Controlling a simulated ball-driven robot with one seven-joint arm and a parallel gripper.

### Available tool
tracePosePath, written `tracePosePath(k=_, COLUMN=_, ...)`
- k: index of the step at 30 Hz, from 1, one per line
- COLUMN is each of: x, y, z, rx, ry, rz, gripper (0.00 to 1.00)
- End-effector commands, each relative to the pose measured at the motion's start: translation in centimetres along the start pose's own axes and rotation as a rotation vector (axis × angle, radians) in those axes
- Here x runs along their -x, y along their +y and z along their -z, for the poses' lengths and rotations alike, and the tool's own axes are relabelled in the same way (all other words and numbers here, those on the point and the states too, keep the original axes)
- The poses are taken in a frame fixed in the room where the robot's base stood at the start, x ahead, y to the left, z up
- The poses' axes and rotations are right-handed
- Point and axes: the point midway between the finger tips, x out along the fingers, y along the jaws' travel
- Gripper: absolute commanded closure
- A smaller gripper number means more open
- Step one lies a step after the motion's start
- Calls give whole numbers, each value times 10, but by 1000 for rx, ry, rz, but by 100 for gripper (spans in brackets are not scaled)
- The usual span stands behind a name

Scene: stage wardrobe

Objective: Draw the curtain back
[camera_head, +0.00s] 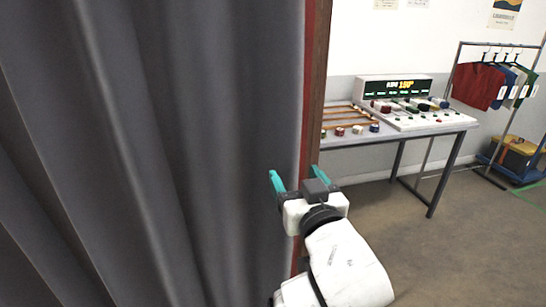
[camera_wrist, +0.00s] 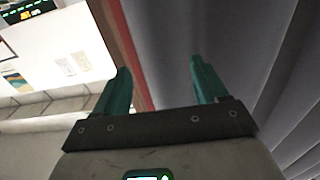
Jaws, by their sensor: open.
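A dark grey curtain (camera_head: 150,150) hangs in folds across the left half of the head view. Its right edge has a red border (camera_head: 305,90). My gripper (camera_head: 295,175) is at this edge, with its teal fingers apart and nothing seen held between them. In the wrist view the gripper (camera_wrist: 158,85) is open. The red border (camera_wrist: 128,50) shows behind and between the fingers, and the grey curtain (camera_wrist: 240,40) fills the right side. I cannot tell whether either finger touches the cloth.
Right of the curtain stands a table (camera_head: 400,134) with a lit display box (camera_head: 395,87) and several small items. A clothes rail (camera_head: 500,45) with hanging garments is farther right, near a yellow and blue box (camera_head: 515,155). Open floor (camera_head: 470,240) lies at the lower right.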

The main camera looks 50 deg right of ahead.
Motion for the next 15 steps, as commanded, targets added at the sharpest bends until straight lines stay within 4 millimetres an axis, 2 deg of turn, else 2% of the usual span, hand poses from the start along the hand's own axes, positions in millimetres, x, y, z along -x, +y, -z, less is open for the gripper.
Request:
tracePosePath(k=3, x=-6, y=0, z=-6, rx=-5, ry=4, rz=-6, gripper=28)
tracePosePath(k=15, x=-20, y=0, z=-6, rx=-3, ry=2, rz=0, gripper=28)
